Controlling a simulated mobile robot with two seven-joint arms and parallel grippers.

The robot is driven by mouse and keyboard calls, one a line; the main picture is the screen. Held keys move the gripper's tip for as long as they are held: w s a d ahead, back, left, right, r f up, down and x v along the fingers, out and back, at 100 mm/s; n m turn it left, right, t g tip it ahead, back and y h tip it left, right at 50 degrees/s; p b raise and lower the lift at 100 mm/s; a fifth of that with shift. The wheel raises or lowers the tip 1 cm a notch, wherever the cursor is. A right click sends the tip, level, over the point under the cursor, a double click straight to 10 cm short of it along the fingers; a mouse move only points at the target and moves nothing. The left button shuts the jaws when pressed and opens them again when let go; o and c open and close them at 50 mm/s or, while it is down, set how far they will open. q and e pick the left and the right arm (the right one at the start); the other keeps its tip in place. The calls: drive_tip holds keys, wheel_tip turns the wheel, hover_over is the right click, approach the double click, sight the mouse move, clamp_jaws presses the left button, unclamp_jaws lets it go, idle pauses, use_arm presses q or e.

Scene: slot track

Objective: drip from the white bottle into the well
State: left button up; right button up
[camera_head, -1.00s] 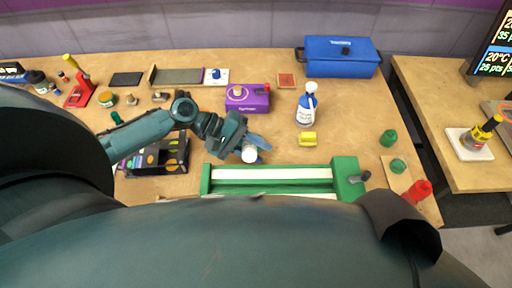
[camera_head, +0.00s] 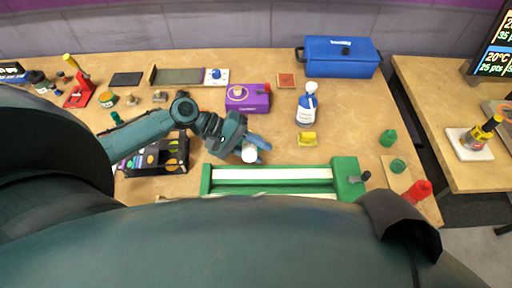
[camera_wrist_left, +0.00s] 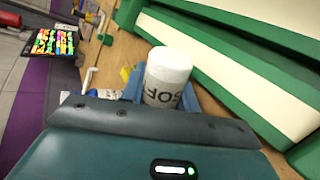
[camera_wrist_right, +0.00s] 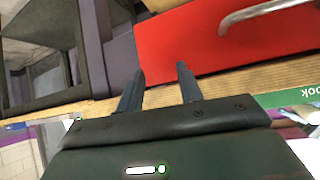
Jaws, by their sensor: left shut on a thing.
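My left gripper (camera_head: 252,146) is shut on the white bottle (camera_head: 249,155), just behind the left part of the green track with white strips (camera_head: 272,174). In the left wrist view the white bottle (camera_wrist_left: 166,80) sits between the fingers, its plain white end towards the camera and dark letters on its side. The green track (camera_wrist_left: 245,75) runs beside it there. I cannot make out which part is the well, and no drop shows. My right gripper (camera_wrist_right: 160,85) is open and empty in its wrist view, near a red surface (camera_wrist_right: 220,45); it is out of the head view.

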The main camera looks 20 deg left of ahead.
idle(0.4)
use_arm(q)
drive_tip(key=shift+s+m+t+y, duration=0.1)
drive_tip(key=shift+m+t+y, duration=0.2)
drive_tip(key=shift+m+t, duration=0.2)
drive_tip(key=shift+m+t+y, duration=0.4)
drive_tip(key=shift+m+t, duration=0.3)
drive_tip(key=shift+m, duration=0.1)
drive_tip(key=shift+d, duration=0.1)
